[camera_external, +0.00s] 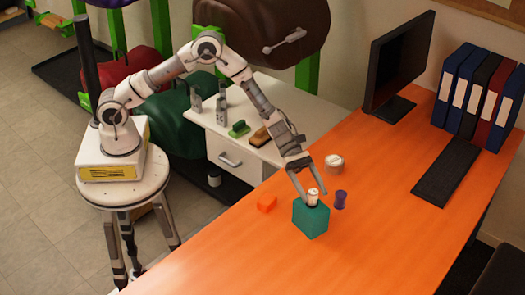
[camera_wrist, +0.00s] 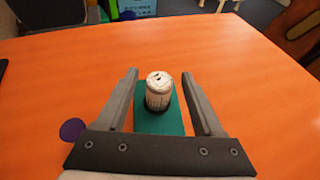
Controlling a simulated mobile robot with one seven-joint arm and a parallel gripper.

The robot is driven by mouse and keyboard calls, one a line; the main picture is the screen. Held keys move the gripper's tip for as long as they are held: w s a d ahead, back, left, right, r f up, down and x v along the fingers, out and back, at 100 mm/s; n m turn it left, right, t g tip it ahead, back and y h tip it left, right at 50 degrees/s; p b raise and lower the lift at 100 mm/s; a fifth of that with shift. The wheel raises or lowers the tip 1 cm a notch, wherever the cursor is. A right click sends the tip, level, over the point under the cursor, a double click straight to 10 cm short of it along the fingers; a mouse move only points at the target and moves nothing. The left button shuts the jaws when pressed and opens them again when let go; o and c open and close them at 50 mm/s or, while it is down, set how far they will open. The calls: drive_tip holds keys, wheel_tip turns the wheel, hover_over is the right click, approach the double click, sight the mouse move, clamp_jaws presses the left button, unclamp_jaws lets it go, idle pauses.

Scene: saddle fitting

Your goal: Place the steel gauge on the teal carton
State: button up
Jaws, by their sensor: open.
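The steel gauge (camera_external: 313,196) is a small, pale, can-like cylinder. It stands upright on top of the teal carton (camera_external: 310,222), a box on the orange table. The wrist view also shows the gauge (camera_wrist: 158,90), with a darker lower band, on the carton's flat teal top (camera_wrist: 158,124). My gripper (camera_external: 314,203) is open around the gauge. In the wrist view, my gripper (camera_wrist: 160,75) has one finger on each side of the gauge, with a visible gap on both sides.
A purple spool-shaped piece (camera_external: 340,199) stands just right of the carton. A round whitish object (camera_external: 334,162) sits behind. A monitor (camera_external: 399,65), a keyboard (camera_external: 446,172) and several binders stand at the right. The table front is clear.

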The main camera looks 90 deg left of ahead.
drive_tip(key=v, duration=1.1)
drive_tip(key=s+a+r+m+g+y, duration=0.25)
drive_tip(key=s+r+m+y, duration=0.25)
drive_tip(key=s+r+m, duration=1)
drive_tip(key=s+a+r+m+t+y, duration=0.1)
drive_tip(key=s+a+r+m+y, duration=0.1)
drive_tip(key=s+a, duration=0.3)
drive_tip(key=s+a+r+m+t+y, duration=0.2)
drive_tip(key=s+a+m+y, duration=0.3)
drive_tip(key=s, duration=0.8)
drive_tip(key=shift+s+a, duration=0.3)
drive_tip(key=shift+a, duration=0.5)
drive_tip(key=shift+r, duration=0.15)
